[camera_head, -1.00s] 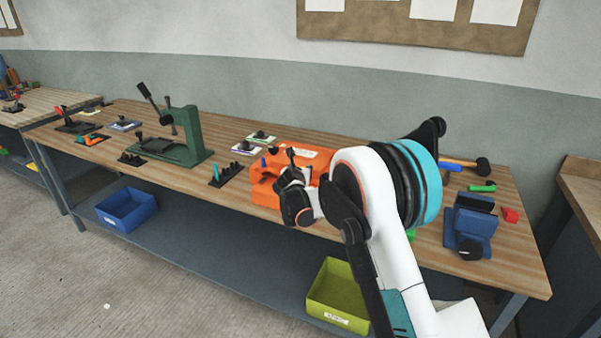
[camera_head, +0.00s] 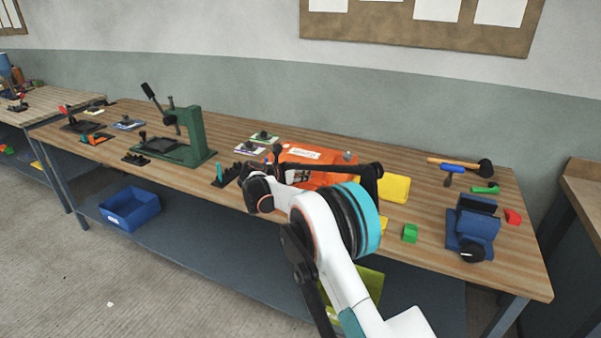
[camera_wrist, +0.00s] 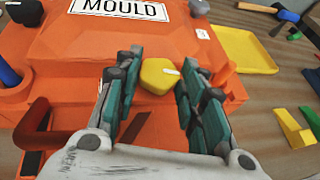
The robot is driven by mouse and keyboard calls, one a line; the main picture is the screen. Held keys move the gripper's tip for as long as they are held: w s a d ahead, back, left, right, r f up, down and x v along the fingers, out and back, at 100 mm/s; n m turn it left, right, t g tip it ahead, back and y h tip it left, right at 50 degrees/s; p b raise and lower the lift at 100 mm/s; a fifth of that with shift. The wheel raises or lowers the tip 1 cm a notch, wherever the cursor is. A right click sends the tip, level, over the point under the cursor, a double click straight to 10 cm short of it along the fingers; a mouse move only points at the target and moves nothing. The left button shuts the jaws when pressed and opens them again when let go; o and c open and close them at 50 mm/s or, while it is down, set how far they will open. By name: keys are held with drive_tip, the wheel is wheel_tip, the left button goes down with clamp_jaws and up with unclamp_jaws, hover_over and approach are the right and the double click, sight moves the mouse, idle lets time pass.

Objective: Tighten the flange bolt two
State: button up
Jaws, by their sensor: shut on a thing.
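The orange mould (camera_head: 318,179) lies on the workbench, partly covered by my arm in the head view. In the wrist view the orange mould (camera_wrist: 75,65) fills the left and middle, with a white label reading MOULD. A yellow hexagonal bolt head (camera_wrist: 159,76) sits at its near edge. My gripper (camera_wrist: 168,82) has its two teal-and-grey fingers on either side of this head, shut on it. Grey knobs (camera_wrist: 199,8) stand at the mould's far corners. Which bolt is number two cannot be read. My fingertips are hidden in the head view.
A yellow tray (camera_head: 393,188) lies right of the mould, with a green block (camera_head: 410,233) nearer the front. A blue vise (camera_head: 473,228) and a hammer (camera_head: 468,165) are at the right end. A green press (camera_head: 190,135) stands left. An olive bin (camera_head: 368,284) is below.

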idle(0.4)
drive_tip(key=o, duration=0.8)
drive_tip(key=shift+a, duration=0.1)
drive_tip(key=v, duration=1.2)
drive_tip(key=shift+f, duration=0.15)
drive_tip(key=shift+a, duration=0.1)
